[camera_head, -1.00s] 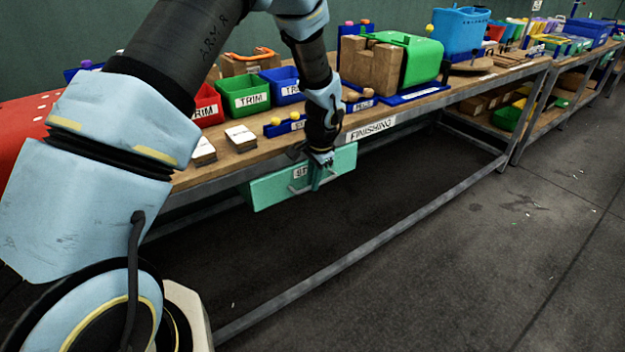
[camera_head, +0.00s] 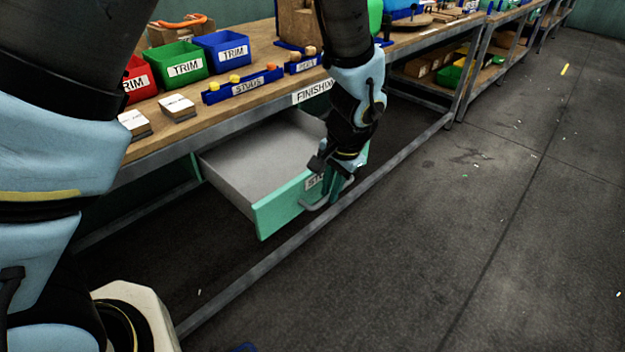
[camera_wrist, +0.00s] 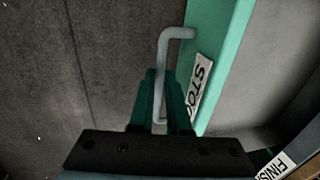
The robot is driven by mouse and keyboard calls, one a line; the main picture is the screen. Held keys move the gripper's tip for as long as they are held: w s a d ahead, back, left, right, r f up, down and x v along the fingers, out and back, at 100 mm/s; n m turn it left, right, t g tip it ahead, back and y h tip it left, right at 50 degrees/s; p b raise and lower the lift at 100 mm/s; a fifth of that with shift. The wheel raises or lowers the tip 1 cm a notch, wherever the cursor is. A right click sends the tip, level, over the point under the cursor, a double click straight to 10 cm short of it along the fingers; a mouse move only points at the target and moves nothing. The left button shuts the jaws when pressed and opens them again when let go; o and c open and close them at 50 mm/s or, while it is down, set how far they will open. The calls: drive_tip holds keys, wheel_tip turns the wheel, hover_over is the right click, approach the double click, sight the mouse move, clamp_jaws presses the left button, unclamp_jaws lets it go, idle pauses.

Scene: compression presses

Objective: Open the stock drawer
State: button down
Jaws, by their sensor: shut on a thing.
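The stock drawer (camera_head: 280,213) has a teal front and a pale grey inside. It hangs under the finishing bench and stands well out from it, and the part of its inside that shows looks empty. My gripper (camera_head: 335,190) is at the drawer front, shut on its grey bar handle (camera_head: 312,205). In the wrist view my gripper's teal fingers (camera_wrist: 161,100) close around the handle (camera_wrist: 163,52), beside the drawer front (camera_wrist: 222,60) with its partly hidden label. My wrist hides the right part of the drawer front in the head view.
The wooden bench top (camera_head: 190,128) holds red, green (camera_head: 180,62) and blue (camera_head: 222,50) trim bins, a blue studs rack (camera_head: 243,86) and card stacks (camera_head: 177,107). A low metal rail (camera_head: 270,283) runs below the drawer.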

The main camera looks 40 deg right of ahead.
drive_tip(key=shift+s+d, duration=0.15)
drive_tip(key=shift+s, duration=0.5)
drive_tip(key=c, duration=0.9)
unclamp_jaws()
drive_tip(key=shift+r, duration=0.1)
drive_tip(key=r, duration=0.3)
drive_tip(key=s+r, duration=0.1)
drive_tip(key=r, duration=0.3)
drive_tip(key=s+r, duration=0.1)
drive_tip(key=r, duration=0.2)
drive_tip(key=shift+d+r+b, duration=0.2)
drive_tip(key=shift+r+b, duration=0.05)
drive_tip(key=shift+b, duration=0.1)
